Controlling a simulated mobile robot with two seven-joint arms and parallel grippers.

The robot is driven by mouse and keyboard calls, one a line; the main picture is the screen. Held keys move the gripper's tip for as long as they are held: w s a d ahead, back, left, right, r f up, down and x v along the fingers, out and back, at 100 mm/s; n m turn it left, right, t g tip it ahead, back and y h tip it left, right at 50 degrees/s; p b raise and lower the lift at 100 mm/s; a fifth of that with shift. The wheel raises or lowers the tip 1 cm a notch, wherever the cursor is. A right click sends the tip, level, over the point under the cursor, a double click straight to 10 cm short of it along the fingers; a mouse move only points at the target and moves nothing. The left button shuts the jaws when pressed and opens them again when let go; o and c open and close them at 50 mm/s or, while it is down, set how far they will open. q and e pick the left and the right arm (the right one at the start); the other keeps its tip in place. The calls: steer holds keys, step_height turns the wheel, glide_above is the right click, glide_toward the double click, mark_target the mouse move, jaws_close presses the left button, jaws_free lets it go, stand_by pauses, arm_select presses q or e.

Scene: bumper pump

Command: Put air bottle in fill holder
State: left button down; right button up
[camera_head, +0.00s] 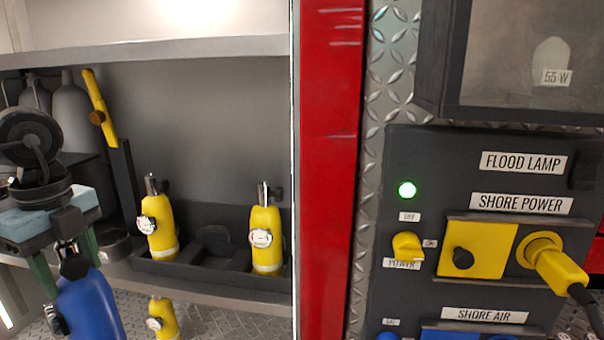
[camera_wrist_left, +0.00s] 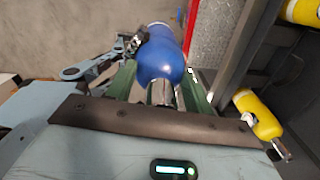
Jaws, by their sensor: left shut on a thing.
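A blue air bottle (camera_head: 88,308) with a dark valve at its top hangs from my left gripper (camera_head: 66,268) at the lower left of the head view. The gripper's green fingers are shut on its neck. The left wrist view shows the blue bottle (camera_wrist_left: 160,58) between the fingers, its body pointing away from the gripper. A dark holder (camera_head: 190,284) sits on the shelf to the right of the gripper. Two yellow bottles with gauges, the left one (camera_head: 158,232) and the right one (camera_head: 266,238), stand in it, with an empty slot between them. My right gripper is not in view.
Another yellow bottle (camera_head: 163,318) shows below the shelf edge. Grey bottles (camera_head: 70,112) and a yellow-handled tool (camera_head: 98,105) are at the back left. A red post (camera_head: 332,170) separates the compartment from the control panel (camera_head: 400,285) with its lit green lamp (camera_head: 407,189).

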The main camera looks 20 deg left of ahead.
mark_target(108, 335)
arm_select(q)
steer(key=f+m, duration=0.3)
steer(key=m, duration=0.1)
steer(key=a+f+m, duration=0.1)
steer(key=f+m, duration=0.2)
steer(key=m, duration=0.2)
steer(key=f+m, duration=0.4)
steer(key=m, duration=0.1)
steer(key=shift+s+a, duration=0.25)
steer(key=shift+a, duration=0.1)
steer(key=d+f+m, duration=0.1)
steer(key=m, duration=0.1)
steer(key=d+f+m, duration=0.1)
steer(key=f+m, duration=0.1)
steer(key=w+d+f+m, duration=0.1)
steer(key=m, duration=0.2)
steer(key=shift+w+f, duration=0.1)
steer(key=shift+f, duration=0.15)
steer(key=w+d+f+m, duration=0.2)
steer(key=d+m, duration=0.4)
steer(key=m, duration=0.5)
steer(key=w+d+f+m, duration=0.2)
steer(key=d+m, duration=0.5)
steer(key=m, duration=0.3)
steer(key=w+d+f+m, duration=0.2)
steer(key=d+m, duration=0.5)
steer(key=m, duration=0.4)
steer(key=shift+d+f+m, duration=0.2)
steer(key=shift+f+m, duration=0.1)
steer(key=shift+s, duration=0.1)
